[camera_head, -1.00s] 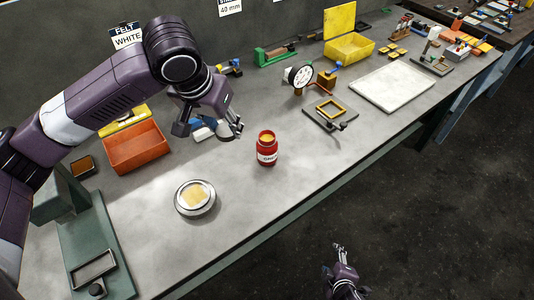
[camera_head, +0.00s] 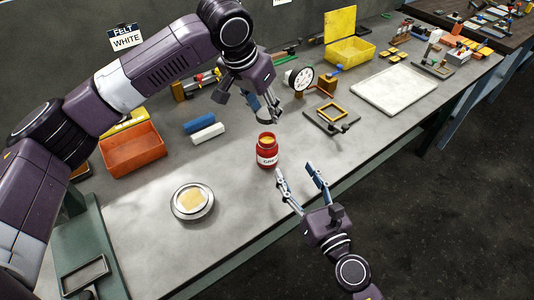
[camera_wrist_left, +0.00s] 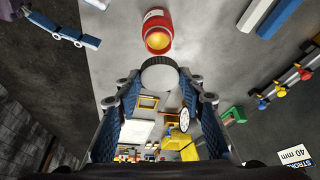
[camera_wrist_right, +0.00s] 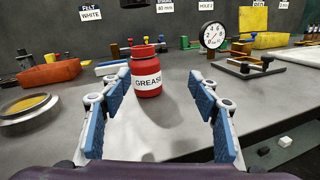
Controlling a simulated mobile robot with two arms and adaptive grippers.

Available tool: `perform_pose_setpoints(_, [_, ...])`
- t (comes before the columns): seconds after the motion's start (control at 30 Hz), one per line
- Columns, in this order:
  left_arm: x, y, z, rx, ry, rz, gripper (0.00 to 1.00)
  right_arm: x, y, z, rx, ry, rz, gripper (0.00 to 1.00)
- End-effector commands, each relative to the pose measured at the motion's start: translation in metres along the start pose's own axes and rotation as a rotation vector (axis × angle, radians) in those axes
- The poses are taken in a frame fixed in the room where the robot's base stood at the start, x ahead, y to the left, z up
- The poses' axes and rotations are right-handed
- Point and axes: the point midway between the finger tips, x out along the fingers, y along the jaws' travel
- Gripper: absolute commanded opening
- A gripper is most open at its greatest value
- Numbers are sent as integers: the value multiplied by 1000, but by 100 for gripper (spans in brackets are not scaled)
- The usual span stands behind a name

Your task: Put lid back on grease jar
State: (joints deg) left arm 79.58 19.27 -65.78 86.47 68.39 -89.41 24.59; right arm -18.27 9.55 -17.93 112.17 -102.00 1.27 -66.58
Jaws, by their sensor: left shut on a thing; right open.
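The red grease jar (camera_head: 267,152) stands upright and open on the bench, with yellow grease in its mouth. It also shows in the left wrist view (camera_wrist_left: 157,22) and in the right wrist view (camera_wrist_right: 147,78), its label facing the right gripper. My left gripper (camera_head: 262,108) is above and behind the jar, shut on a round grey lid (camera_wrist_left: 158,74). The lid is held clear of the jar; in the head view I cannot make it out clearly. My right gripper (camera_head: 296,170) is open and empty, in front of the jar by the bench edge, fingers pointing towards it.
A round dish with a yellowish pad (camera_head: 192,202) lies left of the jar. An orange bin (camera_head: 134,150), a blue block (camera_head: 199,121) and a white block (camera_head: 206,134) lie behind it. A dial gauge (camera_head: 301,78) stands behind right. The bench around the jar is clear.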

Motion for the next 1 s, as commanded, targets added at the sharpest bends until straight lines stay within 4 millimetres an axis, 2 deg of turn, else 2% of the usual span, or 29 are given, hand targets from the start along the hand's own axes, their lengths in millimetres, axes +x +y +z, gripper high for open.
perform_pose_setpoints(0.1, [0, 1, -1, 3, 0, 1, 27, 2, 13, -8, -109, 24, 51, 56])
perform_pose_setpoints(0.2, [1, 1, -1, 4, 0, 2, 27, 2, 17, -11, -144, 31, 67, 56])
perform_pose_setpoints(0.63, [1, 0, -1, 3, 0, 2, 27, 8, 17, -11, -144, 30, 66, 56])
perform_pose_setpoints(0.77, [1, 0, -1, 3, -1, 2, 27, 24, 18, -11, -142, 28, 64, 56])
perform_pose_setpoints(1.0, [1, 0, -1, 3, -1, 2, 27, 71, 21, -13, -141, 29, 66, 56])
